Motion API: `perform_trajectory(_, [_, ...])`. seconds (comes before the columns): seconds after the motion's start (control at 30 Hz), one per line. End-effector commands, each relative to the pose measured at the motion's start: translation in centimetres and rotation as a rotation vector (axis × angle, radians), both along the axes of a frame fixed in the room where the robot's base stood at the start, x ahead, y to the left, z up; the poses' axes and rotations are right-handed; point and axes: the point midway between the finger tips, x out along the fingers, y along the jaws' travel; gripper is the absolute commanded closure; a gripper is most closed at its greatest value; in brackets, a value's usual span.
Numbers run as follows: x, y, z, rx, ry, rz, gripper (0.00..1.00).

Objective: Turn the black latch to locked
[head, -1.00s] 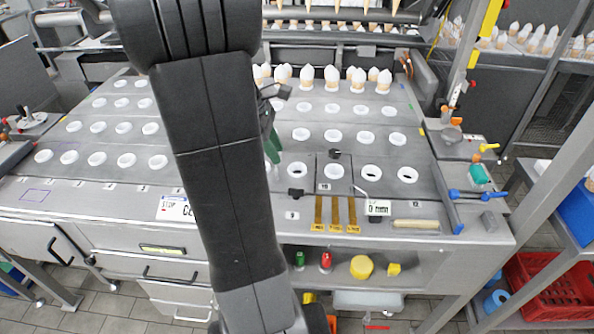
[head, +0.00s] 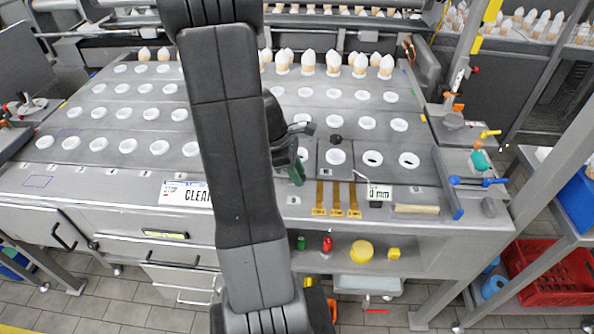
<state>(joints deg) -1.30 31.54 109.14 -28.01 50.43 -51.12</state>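A small black latch (head: 336,139) shows on the grey worktop, at the top edge of the panel around one white ring. A second black latch stood at the front edge of this panel in the earlier view. It is now hidden behind my gripper. My gripper (head: 297,174) is seen from behind, with a green part at its lower end. It hangs over the left side of the panel, near the hidden latch's place. Whether it touches anything, and how far its fingers are apart, cannot be seen.
White rings (head: 409,160) fill the worktop, with cones standing at the back. Three brass strips (head: 336,200), a "0 mm" sign (head: 379,193) and a wooden-looking bar (head: 416,210) lie along the front. Blue-handled parts (head: 478,181) are at the right.

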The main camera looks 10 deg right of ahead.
Motion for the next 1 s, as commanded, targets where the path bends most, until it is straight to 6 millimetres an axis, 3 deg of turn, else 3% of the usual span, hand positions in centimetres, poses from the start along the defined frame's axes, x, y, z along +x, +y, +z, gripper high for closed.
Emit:
perform_trajectory(0.13, [0.00,0.01,0.02,0.000,0.000,0.000,0.70])
perform_trajectory(0.3, [0.01,0.01,0.03,0.000,0.000,0.000,1.00])
perform_trajectory(0.67, [0.05,0.00,0.08,-0.001,0.000,-0.034,1.00])
perform_trajectory(1.0, [0.13,-0.03,0.15,-0.001,0.000,-0.244,1.00])
